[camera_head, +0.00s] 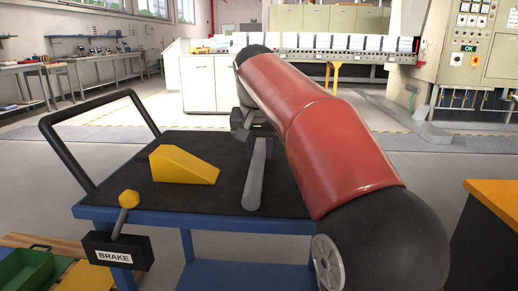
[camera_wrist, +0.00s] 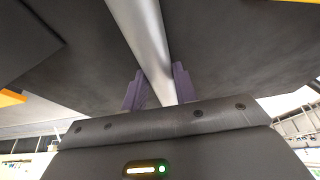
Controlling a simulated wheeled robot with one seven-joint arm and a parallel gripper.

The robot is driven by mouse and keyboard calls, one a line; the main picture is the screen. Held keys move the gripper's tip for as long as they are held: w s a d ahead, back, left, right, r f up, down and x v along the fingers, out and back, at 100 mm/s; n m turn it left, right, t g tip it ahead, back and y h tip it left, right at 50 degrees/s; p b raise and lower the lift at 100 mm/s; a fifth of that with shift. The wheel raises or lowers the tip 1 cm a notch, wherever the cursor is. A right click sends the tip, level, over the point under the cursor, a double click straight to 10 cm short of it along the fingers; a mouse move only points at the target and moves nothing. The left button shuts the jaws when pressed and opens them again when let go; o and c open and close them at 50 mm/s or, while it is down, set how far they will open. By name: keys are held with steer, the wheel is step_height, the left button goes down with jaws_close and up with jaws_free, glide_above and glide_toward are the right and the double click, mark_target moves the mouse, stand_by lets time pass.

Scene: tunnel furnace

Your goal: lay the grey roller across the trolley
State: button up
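The trolley (camera_head: 215,200) has a black mat on top and a blue frame. The grey roller (camera_head: 257,180) is over the mat, pointing from front to back, its near end close to the trolley's front edge. I cannot tell whether it rests on the mat or is just above it. My gripper (camera_head: 259,145) is at the roller's far part, partly hidden by my red arm. In the wrist view, the purple fingers of my gripper (camera_wrist: 160,88) stand close on both sides of the roller (camera_wrist: 146,30) and appear to touch it.
A yellow wedge (camera_head: 183,166) sits on the mat left of the roller. A yellow-knobbed brake lever (camera_head: 128,200) and the trolley's black handle (camera_head: 70,140) are at the left. A yellow-topped block (camera_head: 500,197) stands at the right. The conveyor (camera_head: 350,48) is behind.

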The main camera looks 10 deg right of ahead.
steer(key=o, duration=0.5)
